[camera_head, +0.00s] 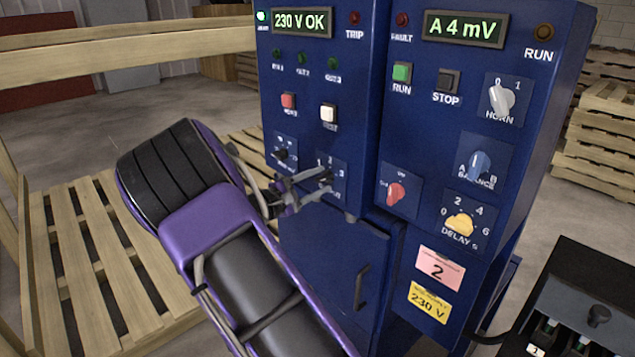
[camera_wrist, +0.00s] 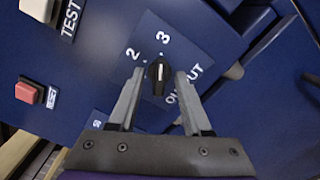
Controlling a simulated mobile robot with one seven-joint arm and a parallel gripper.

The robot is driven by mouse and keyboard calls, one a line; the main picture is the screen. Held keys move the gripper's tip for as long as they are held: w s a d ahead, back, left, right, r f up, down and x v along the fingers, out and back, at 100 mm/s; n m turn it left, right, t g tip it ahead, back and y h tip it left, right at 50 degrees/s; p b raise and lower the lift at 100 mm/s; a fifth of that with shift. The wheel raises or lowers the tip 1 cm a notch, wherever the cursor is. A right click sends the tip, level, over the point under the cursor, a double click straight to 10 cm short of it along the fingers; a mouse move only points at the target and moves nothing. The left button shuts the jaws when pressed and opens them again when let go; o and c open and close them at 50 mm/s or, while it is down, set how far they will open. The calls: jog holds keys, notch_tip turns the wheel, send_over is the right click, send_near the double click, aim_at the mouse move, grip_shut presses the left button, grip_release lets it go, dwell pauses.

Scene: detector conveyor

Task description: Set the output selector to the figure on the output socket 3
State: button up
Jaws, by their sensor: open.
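The output selector is a black knob (camera_wrist: 158,76) on a blue plate in the wrist view. The figures 2 and 3 show beside it; which one it points at I cannot tell for sure. My gripper (camera_wrist: 160,76) is open, with one finger on each side of the knob; contact is unclear. In the head view my gripper (camera_head: 325,180) is at the selector's plate (camera_head: 332,163) and partly covers it. I cannot make out an output socket 3. A black box (camera_head: 601,268) at the lower right holds small fittings, one marked 1.
The blue cabinet (camera_head: 322,232) carries other controls: a red knob (camera_head: 396,195), a blue balance knob (camera_head: 479,165), a yellow delay knob (camera_head: 460,225) and several buttons. A pink label (camera_head: 439,268) reads 2. A small black knob (camera_head: 281,154) sits left of my gripper. Wooden pallets stand around.

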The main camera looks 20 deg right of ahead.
jog(key=p+v, duration=0.1)
jog(key=v, duration=1.6)
jog(key=shift+a, duration=0.2)
jog(key=shift+s+d, duration=0.1)
jog(key=shift+s, duration=0.1)
